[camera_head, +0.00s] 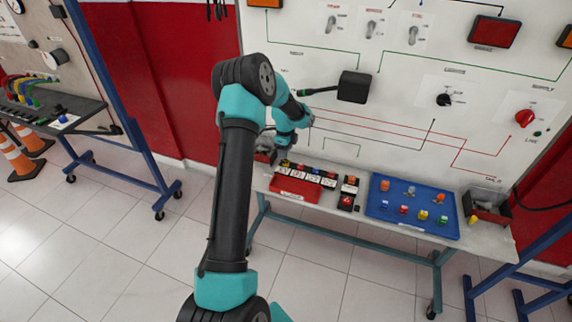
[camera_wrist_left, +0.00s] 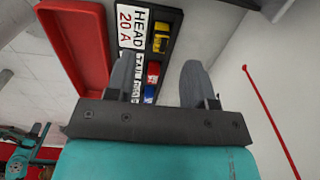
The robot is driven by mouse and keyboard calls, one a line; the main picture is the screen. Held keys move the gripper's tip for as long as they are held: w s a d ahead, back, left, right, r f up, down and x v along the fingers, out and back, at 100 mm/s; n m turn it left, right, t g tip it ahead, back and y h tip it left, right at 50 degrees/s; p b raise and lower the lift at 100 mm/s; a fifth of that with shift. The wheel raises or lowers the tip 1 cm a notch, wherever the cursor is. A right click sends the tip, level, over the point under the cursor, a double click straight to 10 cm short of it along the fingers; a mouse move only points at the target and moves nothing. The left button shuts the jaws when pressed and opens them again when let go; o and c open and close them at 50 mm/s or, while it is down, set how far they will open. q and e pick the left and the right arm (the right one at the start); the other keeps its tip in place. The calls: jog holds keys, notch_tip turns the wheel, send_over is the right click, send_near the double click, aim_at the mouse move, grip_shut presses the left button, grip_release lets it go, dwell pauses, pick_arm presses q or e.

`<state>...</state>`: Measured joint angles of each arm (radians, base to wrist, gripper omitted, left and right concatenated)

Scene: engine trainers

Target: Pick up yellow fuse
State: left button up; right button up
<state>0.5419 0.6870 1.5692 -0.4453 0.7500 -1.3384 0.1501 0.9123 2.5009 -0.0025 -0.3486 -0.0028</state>
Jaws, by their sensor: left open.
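A yellow fuse (camera_wrist_left: 162,41) sits in the dark fuse box (camera_wrist_left: 169,18) in the left wrist view, beside the "HEAD 20 A" label. Red and blue fuses are lined up below it. My left gripper (camera_wrist_left: 157,68) is open and empty, with the fuse row showing between and beyond its fingers. In the head view my left gripper (camera_head: 268,147) is small, at the left end of the bench near the fuse box (camera_head: 308,175). Another yellow fuse (camera_head: 423,214) stands in the blue tray (camera_head: 386,216). My right gripper is not in view.
A red tray (camera_head: 294,189) lies in front of the fuse box. The blue tray holds several coloured fuses. A dark bin (camera_head: 487,209) stands at the bench's right end. The upright white panel (camera_head: 400,130) with switches and a black box (camera_head: 354,87) rises behind.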

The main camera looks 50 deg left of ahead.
aim_at(286, 163)
pick_arm(q)
jog(key=shift+f, duration=0.1)
jog(key=shift+a+f, duration=0.2)
jog(key=shift+f, duration=2.4)
grip_shut()
